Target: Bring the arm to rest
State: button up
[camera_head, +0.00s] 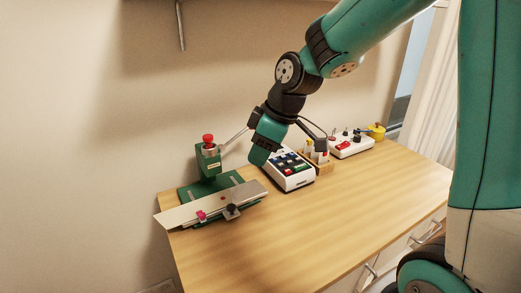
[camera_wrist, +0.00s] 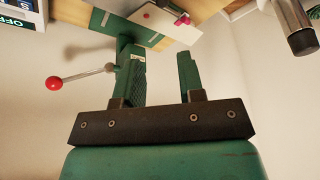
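My gripper (camera_head: 265,140) is held above the wooden table, to the right of a green tool with a red knob (camera_head: 208,139). In the wrist view my gripper (camera_wrist: 161,58) shows two green fingers spread apart, with an empty gap between them. The green tool's lever ends in a red ball (camera_wrist: 53,83), which shows to the left of the fingers. My arm reaches down from the upper right, bent at the wrist. Nothing visible is held.
The wooden table (camera_head: 330,220) is clear at its front. A grey metal plate (camera_head: 190,212) lies by the green tool. A white button box (camera_head: 292,180), a wooden holder (camera_head: 323,164) and a white control box (camera_head: 352,148) stand to the right. A bare wall (camera_head: 80,140) is behind.

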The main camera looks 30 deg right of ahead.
jog(key=s+a+r+m+g+p, duration=0.1)
jog(key=s+a+r, duration=0.1)
jog(key=s, duration=0.5)
jog(key=s+a+r+g+p, duration=0.1)
jog(key=s+a+r, duration=0.1)
jog(key=s+a, duration=0.3)
jog(key=s+a+r+m+g+p, duration=0.1)
jog(key=s+a+r+p, duration=0.1)
jog(key=s, duration=0.6)
jog(key=shift+s+a+r+m+y, duration=0.3)
jog(key=shift+s+a+r+y, duration=0.1)
jog(key=shift+a+r, duration=0.3)
